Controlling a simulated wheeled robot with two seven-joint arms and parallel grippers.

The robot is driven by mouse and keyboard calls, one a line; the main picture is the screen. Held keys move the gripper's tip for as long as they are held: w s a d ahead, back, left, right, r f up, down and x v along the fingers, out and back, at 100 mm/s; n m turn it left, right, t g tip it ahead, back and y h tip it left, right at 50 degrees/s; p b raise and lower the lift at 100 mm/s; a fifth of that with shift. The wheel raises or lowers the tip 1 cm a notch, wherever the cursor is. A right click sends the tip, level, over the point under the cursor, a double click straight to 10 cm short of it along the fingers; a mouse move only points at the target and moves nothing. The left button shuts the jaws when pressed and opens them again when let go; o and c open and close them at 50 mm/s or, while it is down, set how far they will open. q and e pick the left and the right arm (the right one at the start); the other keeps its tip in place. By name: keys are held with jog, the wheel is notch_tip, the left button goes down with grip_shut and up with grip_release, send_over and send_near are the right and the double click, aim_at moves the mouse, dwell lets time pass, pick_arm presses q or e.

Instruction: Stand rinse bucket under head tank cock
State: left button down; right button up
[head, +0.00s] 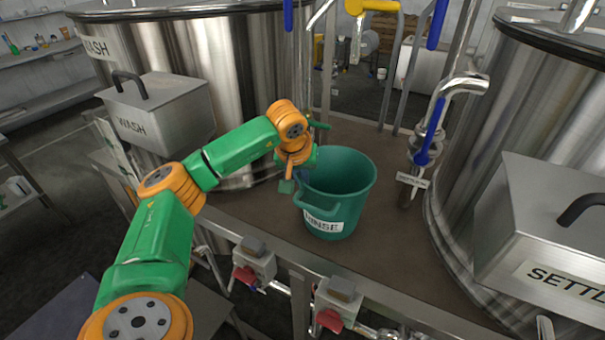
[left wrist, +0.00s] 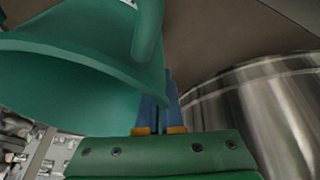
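The rinse bucket (head: 349,216) is green, with a white label reading RINSE and a loop handle on its front left. It is upright on the brown deck, or just above it; I cannot tell which. My left gripper (head: 298,176) is at its left rim. In the left wrist view the blue fingers (left wrist: 160,108) are close together on the bucket's wall (left wrist: 85,85), beside the handle. A cock with a blue lever (head: 429,146) hangs on a pipe right of the bucket, its tag (head: 412,180) too small to read. I cannot identify the head tank. My right gripper is out of view.
A WASH tank (head: 225,60) stands left and a tank with a SETTL… box (head: 545,225) right. Their boxes jut forward. Pipes with blue and yellow levers rise behind. Valves with red handles (head: 245,275) line the front edge. Brown deck (head: 390,240) is clear right of the bucket.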

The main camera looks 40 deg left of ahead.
pick_arm(q)
jog(key=shift+w+f, duration=0.15)
jog(key=shift+f, duration=0.1)
jog(key=c, duration=1.1)
grip_release()
jog(key=shift+r, duration=0.1)
jog(key=b+v, duration=0.2)
jog(key=v, duration=1)
jog(key=shift+r, duration=0.1)
